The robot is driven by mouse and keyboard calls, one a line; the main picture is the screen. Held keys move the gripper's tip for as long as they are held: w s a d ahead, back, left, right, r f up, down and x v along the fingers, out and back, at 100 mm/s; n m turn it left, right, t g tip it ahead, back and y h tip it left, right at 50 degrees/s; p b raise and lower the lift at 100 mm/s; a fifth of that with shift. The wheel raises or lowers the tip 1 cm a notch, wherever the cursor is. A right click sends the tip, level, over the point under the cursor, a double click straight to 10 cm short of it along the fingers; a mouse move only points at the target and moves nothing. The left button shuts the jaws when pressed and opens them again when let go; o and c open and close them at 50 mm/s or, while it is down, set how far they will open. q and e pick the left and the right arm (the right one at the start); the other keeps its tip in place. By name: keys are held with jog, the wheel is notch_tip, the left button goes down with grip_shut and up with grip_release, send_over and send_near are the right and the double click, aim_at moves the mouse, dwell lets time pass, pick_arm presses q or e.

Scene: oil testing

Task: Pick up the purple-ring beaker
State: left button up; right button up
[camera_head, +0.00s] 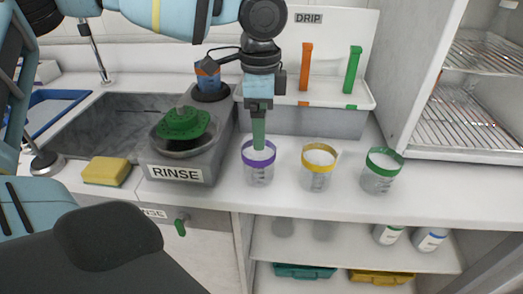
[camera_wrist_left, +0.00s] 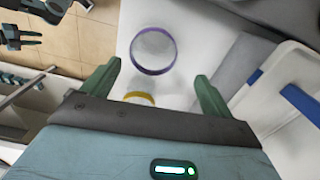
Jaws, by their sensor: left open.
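The purple-ring beaker (camera_head: 258,175) stands upright on the white counter, just right of the rinse station. My left gripper (camera_head: 258,143) points down right at its rim in the head view. The near finger overlaps the ring there, so contact cannot be told. In the left wrist view the beaker's ring (camera_wrist_left: 153,50) shows ahead of my open left gripper (camera_wrist_left: 158,73), roughly between the two green fingers and slightly beyond their tips. The jaws hold nothing. At the wrist view's upper-left edge, what looks like my right gripper (camera_wrist_left: 22,38) shows small and dark.
A yellow-ring beaker (camera_head: 315,178) and a green-ring beaker (camera_head: 380,178) stand to the right. The rinse station (camera_head: 178,173) with a green item on it is close on the left, beside a yellow sponge (camera_head: 107,171). The drip rack (camera_head: 335,60) stands behind.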

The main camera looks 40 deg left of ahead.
aim_at(259, 153)
pick_arm(q)
jog(key=f, duration=0.2)
jog(key=shift+s+d+f, duration=0.1)
jog(key=shift+s+f, duration=0.1)
jog(key=shift+f, duration=0.2)
pick_arm(e)
jog(key=shift+s+d+f, duration=0.2)
jog(key=shift+s, duration=0.35)
pick_arm(q)
jog(key=f, duration=0.5)
jog(key=shift+s+d, duration=0.1)
jog(key=shift+s, duration=0.25)
pick_arm(e)
jog(key=shift+w+r, duration=0.15)
pick_arm(q)
jog(key=shift+r, duration=0.1)
jog(key=c, duration=1.1)
notch_tip(259, 153, up, 10)
pick_arm(e)
jog(key=shift+a+r, duration=0.1)
jog(key=shift+r, duration=0.05)
